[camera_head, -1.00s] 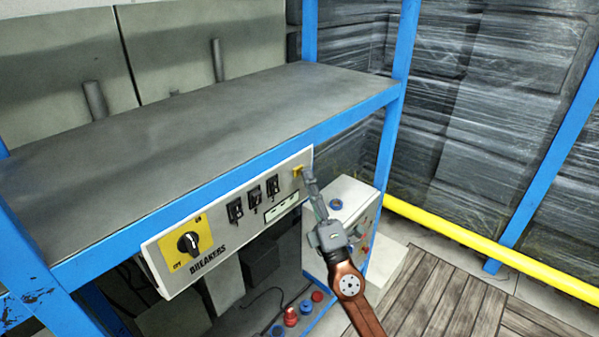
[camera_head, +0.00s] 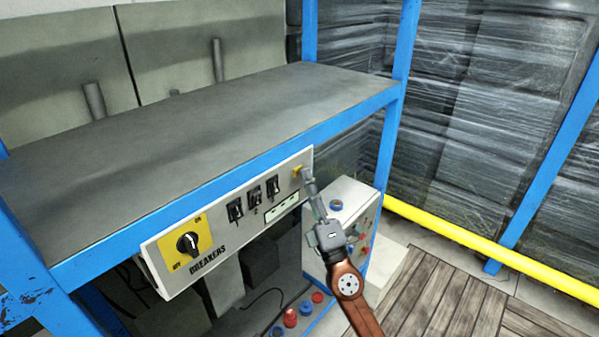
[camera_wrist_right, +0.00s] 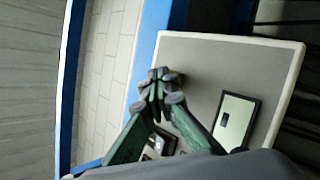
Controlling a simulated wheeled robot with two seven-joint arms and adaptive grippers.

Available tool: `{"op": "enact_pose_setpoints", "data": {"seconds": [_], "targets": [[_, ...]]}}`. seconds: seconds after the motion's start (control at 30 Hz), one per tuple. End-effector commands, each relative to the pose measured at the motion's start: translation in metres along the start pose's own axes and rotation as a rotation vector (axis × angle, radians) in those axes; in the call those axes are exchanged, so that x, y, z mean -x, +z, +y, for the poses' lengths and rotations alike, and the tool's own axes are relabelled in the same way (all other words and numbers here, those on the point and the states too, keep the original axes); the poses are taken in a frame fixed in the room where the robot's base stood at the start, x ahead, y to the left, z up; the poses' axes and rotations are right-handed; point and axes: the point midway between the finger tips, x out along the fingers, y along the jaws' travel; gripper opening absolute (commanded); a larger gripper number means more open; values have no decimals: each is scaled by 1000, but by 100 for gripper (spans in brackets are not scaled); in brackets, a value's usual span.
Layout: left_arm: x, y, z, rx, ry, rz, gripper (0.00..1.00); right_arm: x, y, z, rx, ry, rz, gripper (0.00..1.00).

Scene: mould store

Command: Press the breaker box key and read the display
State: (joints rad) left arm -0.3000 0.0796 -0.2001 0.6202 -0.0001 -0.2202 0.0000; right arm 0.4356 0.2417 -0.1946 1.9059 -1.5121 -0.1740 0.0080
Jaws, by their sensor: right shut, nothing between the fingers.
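The breaker box (camera_head: 225,228) is a pale panel under the front edge of the shelf, lettered BREAKERS. Its small yellow key (camera_head: 297,171) is near the upper right end. The display (camera_head: 281,208) is a pale greenish window below the switches; it also shows in the right wrist view (camera_wrist_right: 237,118), with a small dark mark that I cannot read. My right gripper (camera_head: 309,182) is shut and empty, its tips just below and right of the key; I cannot tell whether they touch. My left gripper is out of view.
The panel also carries a black rotary switch (camera_head: 188,243) on a yellow plate and three black breakers (camera_head: 254,195). The blue shelf frame (camera_head: 230,153) runs just above. A white box (camera_head: 346,196) with buttons stands behind my right gripper. Wooden slats lie at lower right.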

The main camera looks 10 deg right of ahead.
Motion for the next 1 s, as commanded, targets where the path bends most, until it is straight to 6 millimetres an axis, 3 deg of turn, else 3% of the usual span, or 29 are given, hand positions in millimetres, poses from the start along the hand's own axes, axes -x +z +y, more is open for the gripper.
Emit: {"op": "enact_pose_setpoints", "data": {"seconds": [0.63,1.0], "targets": [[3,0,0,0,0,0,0,11,8,8,1,-1,0,0],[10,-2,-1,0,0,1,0,35,26,25,0,-1,0,0]]}}
